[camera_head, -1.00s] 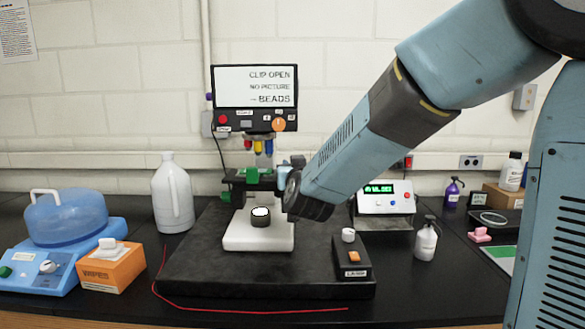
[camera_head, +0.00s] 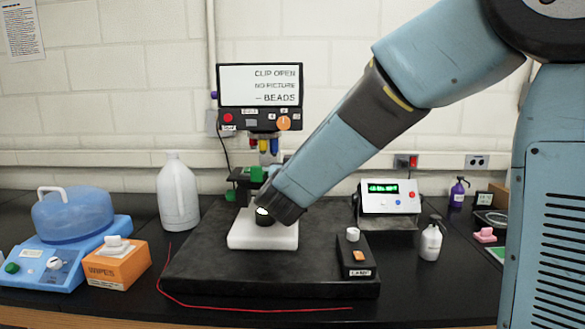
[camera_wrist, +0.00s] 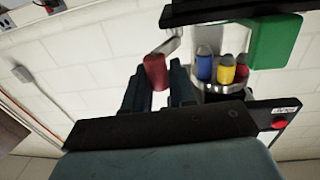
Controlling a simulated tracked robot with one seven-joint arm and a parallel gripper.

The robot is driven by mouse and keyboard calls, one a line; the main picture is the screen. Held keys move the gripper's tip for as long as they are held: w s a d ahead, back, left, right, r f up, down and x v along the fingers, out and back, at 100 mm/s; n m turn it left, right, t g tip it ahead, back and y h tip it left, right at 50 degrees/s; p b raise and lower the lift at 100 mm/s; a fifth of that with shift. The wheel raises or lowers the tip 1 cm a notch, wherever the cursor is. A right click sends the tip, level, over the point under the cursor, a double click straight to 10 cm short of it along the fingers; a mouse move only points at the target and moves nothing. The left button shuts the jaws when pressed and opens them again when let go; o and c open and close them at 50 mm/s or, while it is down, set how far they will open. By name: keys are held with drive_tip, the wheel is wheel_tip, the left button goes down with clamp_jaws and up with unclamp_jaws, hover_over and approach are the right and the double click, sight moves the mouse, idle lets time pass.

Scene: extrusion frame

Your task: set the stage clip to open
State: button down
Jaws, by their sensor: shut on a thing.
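The microscope (camera_head: 258,120) stands on a dark slab, and its screen reads "CLIP OPEN", "NO PICTURE", "BEADS". In the wrist view a red-tipped metal lever (camera_wrist: 156,72), which looks like the stage clip, sits between the two dark fingers of my gripper (camera_wrist: 157,88). The fingers are shut on the red tip. The dark stage plate (camera_wrist: 235,10) and a green block (camera_wrist: 274,40) show at the upper right. In the head view my wrist hides the fingers and the lever, in front of the stage.
Blue, yellow and red objectives (camera_wrist: 226,70) are close right of my fingers. A white block (camera_head: 264,240) is under my wrist. A control box (camera_head: 357,255) and a green-display unit (camera_head: 388,197) stand right; a white jug (camera_head: 177,195) stands left. A red cord (camera_head: 250,309) lies in front.

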drive_tip(key=c, duration=1.1)
unclamp_jaws()
drive_tip(key=shift+o, duration=0.2)
drive_tip(key=s+a, duration=0.1)
drive_tip(key=s, duration=1.2)
drive_tip(key=shift+s+a, duration=0.3)
drive_tip(key=shift+s, duration=0.05)
drive_tip(key=s+d+f+g+y, duration=0.1)
drive_tip(key=s+d+g, duration=0.5)
drive_tip(key=d, duration=0.6)
drive_tip(key=s+d+f+n+g+y, duration=0.1)
drive_tip(key=s+d+f+g, duration=0.3)
drive_tip(key=s+d, duration=0.6)
drive_tip(key=shift+s+d+g, duration=0.25)
drive_tip(key=shift+d+g, duration=0.85)
